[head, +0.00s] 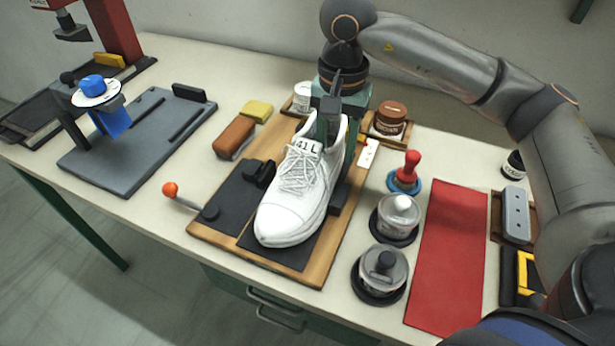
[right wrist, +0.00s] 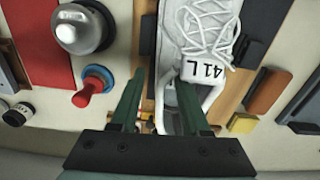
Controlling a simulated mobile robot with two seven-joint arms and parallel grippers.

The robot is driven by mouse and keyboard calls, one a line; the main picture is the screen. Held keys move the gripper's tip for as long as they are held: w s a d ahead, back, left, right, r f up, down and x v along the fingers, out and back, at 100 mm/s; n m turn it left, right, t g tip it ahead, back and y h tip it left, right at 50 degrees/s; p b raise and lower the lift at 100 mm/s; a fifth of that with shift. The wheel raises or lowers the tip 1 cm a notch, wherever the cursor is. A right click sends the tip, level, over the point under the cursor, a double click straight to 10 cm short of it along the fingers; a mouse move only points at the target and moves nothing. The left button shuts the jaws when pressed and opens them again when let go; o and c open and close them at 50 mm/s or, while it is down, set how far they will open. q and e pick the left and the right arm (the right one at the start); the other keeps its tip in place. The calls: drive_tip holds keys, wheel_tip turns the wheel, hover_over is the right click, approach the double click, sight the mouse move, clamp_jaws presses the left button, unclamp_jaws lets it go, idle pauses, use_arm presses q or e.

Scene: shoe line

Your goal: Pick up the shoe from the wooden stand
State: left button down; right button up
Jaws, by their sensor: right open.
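The white laced shoe (head: 296,195), with a "41 L" label on its tongue, lies on the wooden stand (head: 212,227), toe toward the near edge. It also shows in the right wrist view (right wrist: 205,28). My right gripper (head: 329,135) points down at the shoe's heel opening. In the right wrist view its jaws (right wrist: 160,86) are apart, one finger beside the shoe and the other over the opening. One side of the collar shows between them; I cannot tell whether they touch it. The fingertips are partly hidden in the head view. My left gripper is not in view.
Lidded metal pots (head: 394,219) and a red-handled tool (head: 405,174) stand right of the stand, beside a red mat (head: 449,255). A brown brush (head: 234,137) and a yellow block (head: 257,111) lie left. A grey fixture plate (head: 138,145) is farther left.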

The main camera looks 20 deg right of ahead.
sight(334, 165)
wheel_tip(334, 165, down, 5)
drive_tip(key=shift+f, duration=0.1)
clamp_jaws()
idle(0.4)
idle(1.1)
